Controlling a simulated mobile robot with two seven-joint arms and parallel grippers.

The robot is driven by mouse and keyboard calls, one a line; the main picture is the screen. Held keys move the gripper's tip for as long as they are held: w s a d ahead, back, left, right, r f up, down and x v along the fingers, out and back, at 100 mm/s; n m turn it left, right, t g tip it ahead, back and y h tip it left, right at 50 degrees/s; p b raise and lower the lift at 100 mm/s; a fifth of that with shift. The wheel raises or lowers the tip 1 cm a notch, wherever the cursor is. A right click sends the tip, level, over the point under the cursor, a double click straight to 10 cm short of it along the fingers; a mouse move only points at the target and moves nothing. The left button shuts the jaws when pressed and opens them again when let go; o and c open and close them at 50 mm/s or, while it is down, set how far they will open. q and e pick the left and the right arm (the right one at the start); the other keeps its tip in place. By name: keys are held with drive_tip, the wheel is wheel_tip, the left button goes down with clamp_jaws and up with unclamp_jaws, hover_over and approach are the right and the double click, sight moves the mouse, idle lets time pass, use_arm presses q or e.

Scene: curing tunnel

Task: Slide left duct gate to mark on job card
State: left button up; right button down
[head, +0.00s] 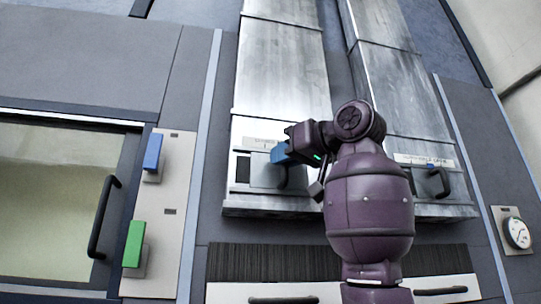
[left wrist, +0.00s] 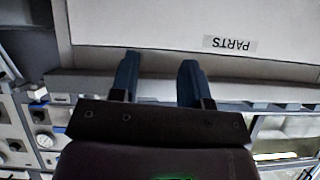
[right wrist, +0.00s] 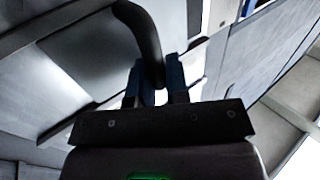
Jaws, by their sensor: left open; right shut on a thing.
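The left duct gate (head: 266,172) is a grey plate low on the left silver duct, with a dark slot to its left and a pale scale strip (head: 258,143) above. My right gripper (head: 282,153) is at this gate and covers much of it. In the right wrist view, my right gripper (right wrist: 154,80) is shut on the dark curved gate handle (right wrist: 146,35). My left gripper (left wrist: 157,75) is open, with nothing between its fingers. It is not in the head view. I cannot make out a job card, and the scale marks are too small to read.
The right duct gate (head: 425,181) has its own dark handle. At the left are an oven door handle (head: 103,216), a blue switch (head: 153,152) and a green switch (head: 134,243). A round gauge (head: 516,233) is at far right.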

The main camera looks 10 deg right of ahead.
drive_tip(key=shift+d, duration=1.1)
drive_tip(key=c, duration=1.4)
unclamp_jaws()
drive_tip(key=shift+a, duration=0.15)
drive_tip(key=shift+s, duration=0.1)
drive_tip(key=b+v, duration=0.3)
drive_tip(key=v, duration=0.7)
drive_tip(key=shift+s, duration=0.3)
